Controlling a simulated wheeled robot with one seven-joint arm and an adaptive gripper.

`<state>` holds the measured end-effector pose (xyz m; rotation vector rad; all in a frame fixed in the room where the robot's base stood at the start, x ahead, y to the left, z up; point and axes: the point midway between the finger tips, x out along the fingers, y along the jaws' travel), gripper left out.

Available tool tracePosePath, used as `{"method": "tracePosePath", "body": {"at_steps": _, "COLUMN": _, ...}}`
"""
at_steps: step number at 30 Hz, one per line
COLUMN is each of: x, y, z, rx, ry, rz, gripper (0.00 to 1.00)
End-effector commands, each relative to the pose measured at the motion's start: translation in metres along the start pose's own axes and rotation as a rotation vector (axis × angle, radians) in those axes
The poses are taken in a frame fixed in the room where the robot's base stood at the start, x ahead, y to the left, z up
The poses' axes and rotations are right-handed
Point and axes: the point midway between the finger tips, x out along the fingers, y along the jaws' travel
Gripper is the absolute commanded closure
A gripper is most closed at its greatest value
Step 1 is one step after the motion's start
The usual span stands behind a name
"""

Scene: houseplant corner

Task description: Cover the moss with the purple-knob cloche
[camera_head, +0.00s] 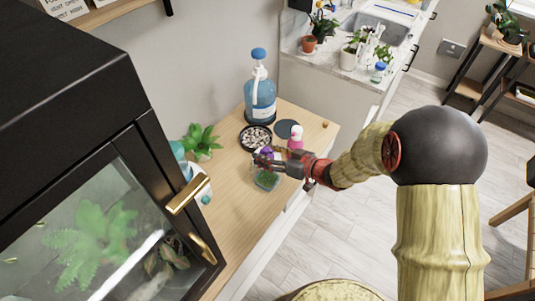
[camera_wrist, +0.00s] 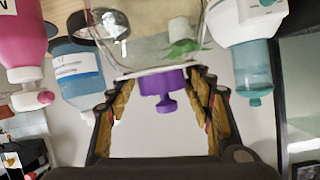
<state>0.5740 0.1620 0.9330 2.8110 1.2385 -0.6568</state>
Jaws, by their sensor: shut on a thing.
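My gripper (camera_head: 264,160) is over the wooden cabinet top, shut on the purple knob (camera_wrist: 164,88) of the clear glass cloche (camera_wrist: 150,40). In the wrist view the knob sits between the two fingers, with the glass beyond the fingertips. The green moss (camera_head: 267,180) shows in the head view just below my gripper, near the cabinet's front edge. The clear glass is faint there. I cannot tell whether its rim is around the moss or still above it.
A dark dish of pebbles (camera_head: 255,138), a pink bottle (camera_head: 295,137) and a dark round disc (camera_head: 289,129) stand close behind my gripper. A large blue pump bottle (camera_head: 260,99) is at the back. A potted plant (camera_head: 203,140) and a black glass-fronted case (camera_head: 95,215) are left.

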Motion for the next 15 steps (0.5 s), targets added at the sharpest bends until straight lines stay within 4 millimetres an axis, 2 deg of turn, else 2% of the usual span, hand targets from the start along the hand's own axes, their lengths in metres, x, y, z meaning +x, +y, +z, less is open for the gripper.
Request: {"method": "tracePosePath", "body": {"at_steps": 15, "x": 0.004, "y": 0.002, "z": 0.009, "rx": -0.002, "ry": 0.004, "rz": 0.000, "gripper": 1.00}}
